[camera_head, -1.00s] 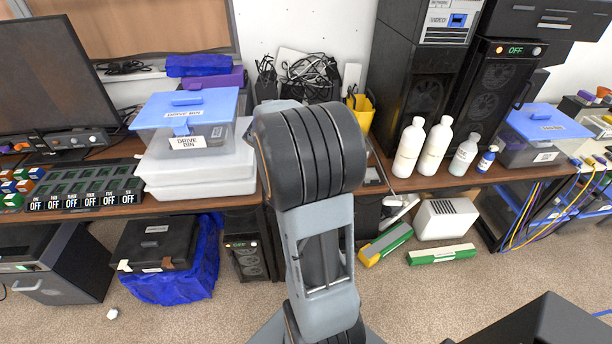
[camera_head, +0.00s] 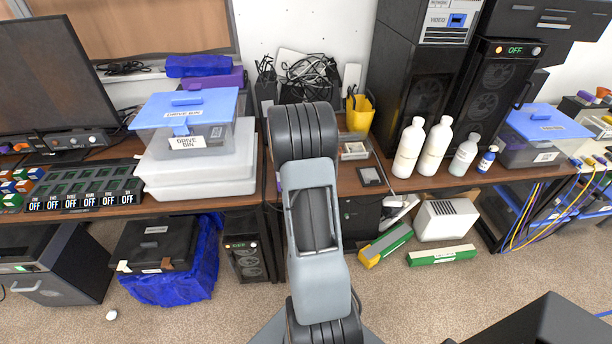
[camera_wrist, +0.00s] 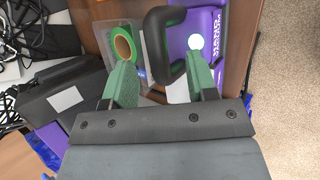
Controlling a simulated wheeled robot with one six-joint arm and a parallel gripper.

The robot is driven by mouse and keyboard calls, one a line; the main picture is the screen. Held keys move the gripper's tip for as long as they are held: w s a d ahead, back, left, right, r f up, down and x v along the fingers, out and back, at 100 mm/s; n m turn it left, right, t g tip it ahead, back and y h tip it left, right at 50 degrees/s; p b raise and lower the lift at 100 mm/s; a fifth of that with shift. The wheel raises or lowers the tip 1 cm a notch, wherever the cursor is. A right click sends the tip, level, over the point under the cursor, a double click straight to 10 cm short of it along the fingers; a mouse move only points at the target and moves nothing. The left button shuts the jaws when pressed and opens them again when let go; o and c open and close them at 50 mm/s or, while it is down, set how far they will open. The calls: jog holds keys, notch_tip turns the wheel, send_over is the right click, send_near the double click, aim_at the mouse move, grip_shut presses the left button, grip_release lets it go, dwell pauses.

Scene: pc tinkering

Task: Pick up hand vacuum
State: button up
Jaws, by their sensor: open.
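The hand vacuum (camera_wrist: 208,32) shows in the wrist view as a purple body with white lettering and a black looped handle (camera_wrist: 153,42). It lies close to the table's front edge. My gripper (camera_wrist: 158,68) is open, with its green fingers on either side of the handle's lower end. The right finger overlaps the purple body in the picture. I cannot tell whether either finger touches the vacuum. In the head view my arm hides my gripper and most or all of the vacuum.
A clear tray with a green tape roll (camera_wrist: 123,46) sits beside the left finger. A black box (camera_wrist: 62,100) and cables lie further left. In the head view, white bottles (camera_head: 409,148) stand right of my arm, and a drive bin (camera_head: 195,137) on a clear box stands left.

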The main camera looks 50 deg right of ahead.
jog(key=shift+x, duration=1.7)
jog(key=shift+c, duration=0.2)
grip_shut()
jog(key=shift+r, duration=0.1)
